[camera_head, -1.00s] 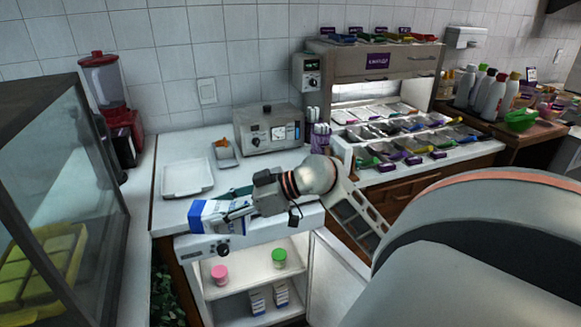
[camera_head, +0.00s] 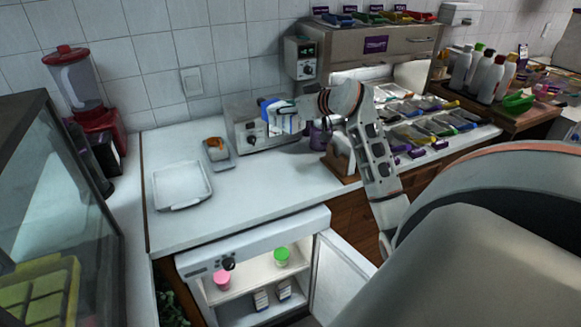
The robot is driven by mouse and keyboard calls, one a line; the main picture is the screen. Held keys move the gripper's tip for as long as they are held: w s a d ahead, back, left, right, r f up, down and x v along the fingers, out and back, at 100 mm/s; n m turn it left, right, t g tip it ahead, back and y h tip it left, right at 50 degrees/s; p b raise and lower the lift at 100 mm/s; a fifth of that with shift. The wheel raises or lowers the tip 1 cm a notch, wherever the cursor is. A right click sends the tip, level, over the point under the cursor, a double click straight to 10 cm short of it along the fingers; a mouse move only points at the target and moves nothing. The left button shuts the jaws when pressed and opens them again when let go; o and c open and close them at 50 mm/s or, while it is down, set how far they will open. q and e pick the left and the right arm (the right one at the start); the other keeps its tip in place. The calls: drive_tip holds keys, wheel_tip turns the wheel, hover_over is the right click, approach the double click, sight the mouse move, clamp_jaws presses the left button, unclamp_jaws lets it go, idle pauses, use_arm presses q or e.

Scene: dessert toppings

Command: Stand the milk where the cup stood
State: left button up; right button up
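The blue and white milk carton (camera_head: 275,119) is held up in front of the grey countertop machine. My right gripper (camera_head: 287,108), on the arm from the right, is shut on the carton. I cannot tell whether the carton is upright or whether its base touches the counter. No separate cup stands on the clear front of the counter (camera_head: 245,200). A purple holder (camera_head: 317,137) is partly hidden behind my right arm. My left gripper is not in view.
The fridge below is open, its door (camera_head: 342,280) swung right; pink-lidded (camera_head: 222,281) and green-lidded (camera_head: 281,256) tubs and small cartons are inside. A white tray (camera_head: 181,203), a small dish with a brown item (camera_head: 217,152) and the machine (camera_head: 240,132) stand on the counter.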

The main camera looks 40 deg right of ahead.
drive_tip(key=shift+w+d+r, duration=0.1)
drive_tip(key=shift+d+r, duration=0.05)
drive_tip(key=shift+d, duration=0.25)
wheel_tip(320, 180, down, 20)
drive_tip(key=shift+d+r+b, duration=0.15)
drive_tip(key=shift+b, duration=0.7)
drive_tip(key=o, duration=1.6)
drive_tip(key=shift+f, duration=0.2)
drive_tip(key=shift+c, duration=0.2)
drive_tip(key=shift+r, duration=0.15)
drive_tip(key=p+v, duration=0.1)
drive_tip(key=v, duration=1.1)
drive_tip(key=shift+a, duration=0.25)
